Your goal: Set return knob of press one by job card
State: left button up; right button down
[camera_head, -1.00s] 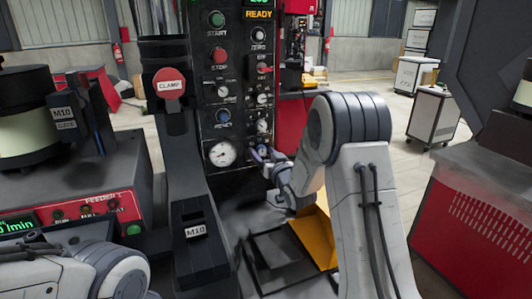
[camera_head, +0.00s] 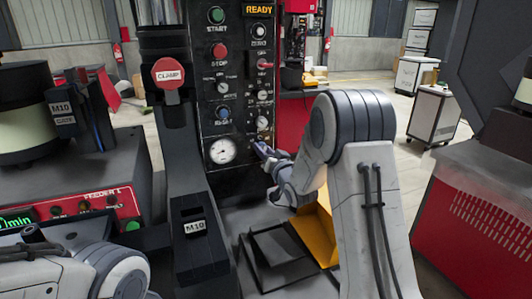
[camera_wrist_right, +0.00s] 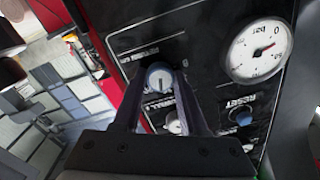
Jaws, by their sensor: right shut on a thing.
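The press's black control panel (camera_head: 237,100) stands in the middle of the head view, with a lit READY display (camera_head: 258,10). My right gripper (camera_head: 260,149) is at its lower right edge, right of the pressure gauge (camera_head: 222,150). In the right wrist view the fingers of this gripper (camera_wrist_right: 160,80) are closed around a round pale knob (camera_wrist_right: 160,76) with a dark pointer line. The knob's label is partly hidden and I cannot read it fully. A second knob (camera_wrist_right: 175,124) shows between the fingers. My left gripper is out of view. I cannot make out a job card.
A yellow chute (camera_head: 318,228) and a dark tray (camera_head: 280,250) lie below my right arm. The feeder (camera_head: 70,200) is at left. A blue RESET knob (camera_wrist_right: 241,117) is nearby.

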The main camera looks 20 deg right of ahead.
jog(key=shift+m+b, duration=0.55)
jog(key=shift+m, duration=2.45)
jog(key=shift+c, duration=2.2)
grip_release()
